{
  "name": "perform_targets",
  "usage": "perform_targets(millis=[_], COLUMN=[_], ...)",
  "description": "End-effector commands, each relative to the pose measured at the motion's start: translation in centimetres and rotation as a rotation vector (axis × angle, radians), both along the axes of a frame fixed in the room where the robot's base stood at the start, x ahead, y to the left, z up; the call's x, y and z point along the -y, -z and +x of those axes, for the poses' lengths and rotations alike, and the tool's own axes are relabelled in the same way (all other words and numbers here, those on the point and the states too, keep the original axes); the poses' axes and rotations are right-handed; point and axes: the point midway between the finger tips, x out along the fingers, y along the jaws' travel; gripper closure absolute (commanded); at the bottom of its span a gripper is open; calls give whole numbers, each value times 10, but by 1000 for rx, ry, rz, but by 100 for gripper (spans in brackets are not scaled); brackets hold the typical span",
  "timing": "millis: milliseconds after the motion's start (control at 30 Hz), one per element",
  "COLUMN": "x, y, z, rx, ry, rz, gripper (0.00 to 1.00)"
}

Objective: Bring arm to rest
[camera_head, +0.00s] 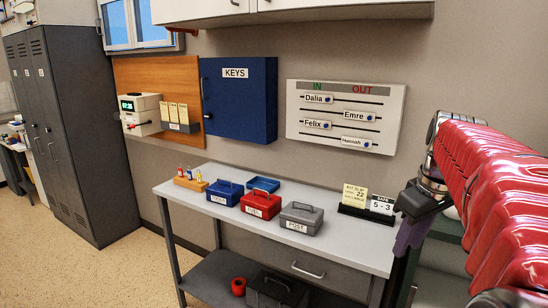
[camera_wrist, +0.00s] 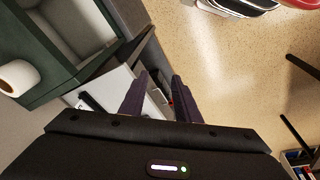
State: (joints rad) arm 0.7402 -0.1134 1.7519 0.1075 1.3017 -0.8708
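My arm (camera_head: 500,200), in a red ribbed sleeve, comes in from the right edge of the head view and reaches toward the right end of the table. My gripper (camera_wrist: 159,78) shows in the wrist view with its two purple fingers apart and nothing seen between them. In the head view, part of the purple gripper (camera_head: 409,236) hangs below the dark wrist, in front of the table's right end. Its fingertips cannot be made out clearly there.
A grey table (camera_head: 340,252) holds blue, red (camera_head: 261,204) and grey (camera_head: 301,217) cash boxes and a date stand (camera_head: 368,206). A blue key cabinet (camera_head: 240,100) hangs above. A dark green unit (camera_wrist: 72,75) with a white roll (camera_wrist: 18,77) is close by. Floor at left is clear.

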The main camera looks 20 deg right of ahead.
Motion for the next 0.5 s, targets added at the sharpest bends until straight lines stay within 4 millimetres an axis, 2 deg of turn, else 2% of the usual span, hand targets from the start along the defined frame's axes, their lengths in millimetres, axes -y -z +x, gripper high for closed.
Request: perform_targets(millis=[33, 100, 300, 500], x=[-20, -44, -109, -167], y=[1, 4, 17, 35], z=[2, 4, 1, -11], rx=[9, 24, 72, 126], ry=[-3, 6, 31, 49], rz=[-5, -10, -14, -5], gripper=[70, 70, 70, 70])
